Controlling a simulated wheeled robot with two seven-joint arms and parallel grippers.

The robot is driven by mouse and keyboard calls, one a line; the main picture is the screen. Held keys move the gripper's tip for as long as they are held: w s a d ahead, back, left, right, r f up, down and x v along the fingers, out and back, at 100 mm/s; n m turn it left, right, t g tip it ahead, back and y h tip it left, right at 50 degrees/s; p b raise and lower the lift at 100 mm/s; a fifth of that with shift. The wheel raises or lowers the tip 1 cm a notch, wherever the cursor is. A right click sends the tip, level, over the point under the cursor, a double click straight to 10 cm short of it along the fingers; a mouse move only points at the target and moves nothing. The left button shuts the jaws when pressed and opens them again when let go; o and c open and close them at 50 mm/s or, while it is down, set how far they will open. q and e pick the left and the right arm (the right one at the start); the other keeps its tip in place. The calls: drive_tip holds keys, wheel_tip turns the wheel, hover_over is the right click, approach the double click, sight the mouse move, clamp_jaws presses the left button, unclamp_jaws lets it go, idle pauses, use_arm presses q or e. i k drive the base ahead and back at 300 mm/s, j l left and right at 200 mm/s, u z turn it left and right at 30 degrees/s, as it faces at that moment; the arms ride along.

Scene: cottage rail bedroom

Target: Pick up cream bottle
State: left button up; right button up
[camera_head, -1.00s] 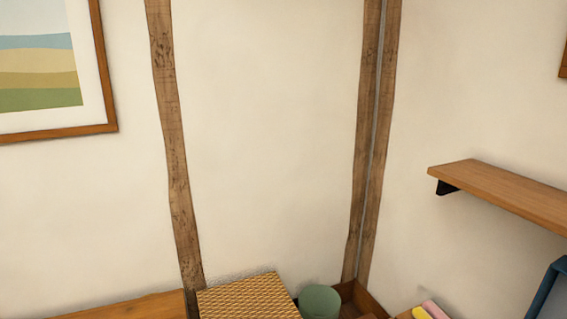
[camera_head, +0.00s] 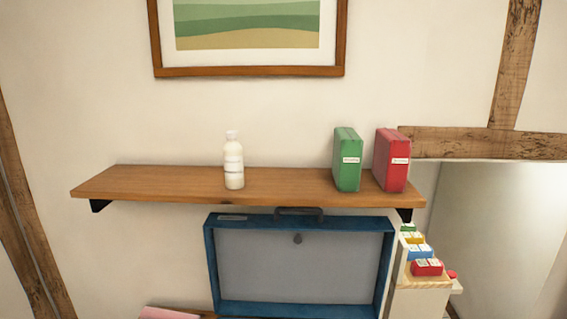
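The cream bottle (camera_head: 233,162) stands upright on a wooden wall shelf (camera_head: 135,183), left of the shelf's middle. It is off-white with a pale cap, and nothing stands in front of it. Neither of my grippers shows in the head view.
A green box file (camera_head: 347,160) and a red box file (camera_head: 392,161) stand at the shelf's right end. A blue open case (camera_head: 212,262) with a handle is below the shelf. A framed picture (camera_head: 249,72) hangs above. Small coloured boxes (camera_head: 426,267) sit at lower right.

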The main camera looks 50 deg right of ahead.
sight(232, 151)
drive_tip(key=l+z, duration=0.1)
drive_tip(key=z, duration=1.55)
drive_tip(key=j+z, duration=0.3)
drive_tip(key=z, duration=0.2)
drive_tip(key=k+j+z, duration=0.1)
drive_tip(key=j+z, duration=0.2)
drive_tip(key=z, duration=0.2)
drive_tip(key=k+j+z, duration=0.1)
drive_tip(key=j+z, duration=0.15)
drive_tip(key=z, duration=0.25)
drive_tip(key=k+j, duration=0.1)
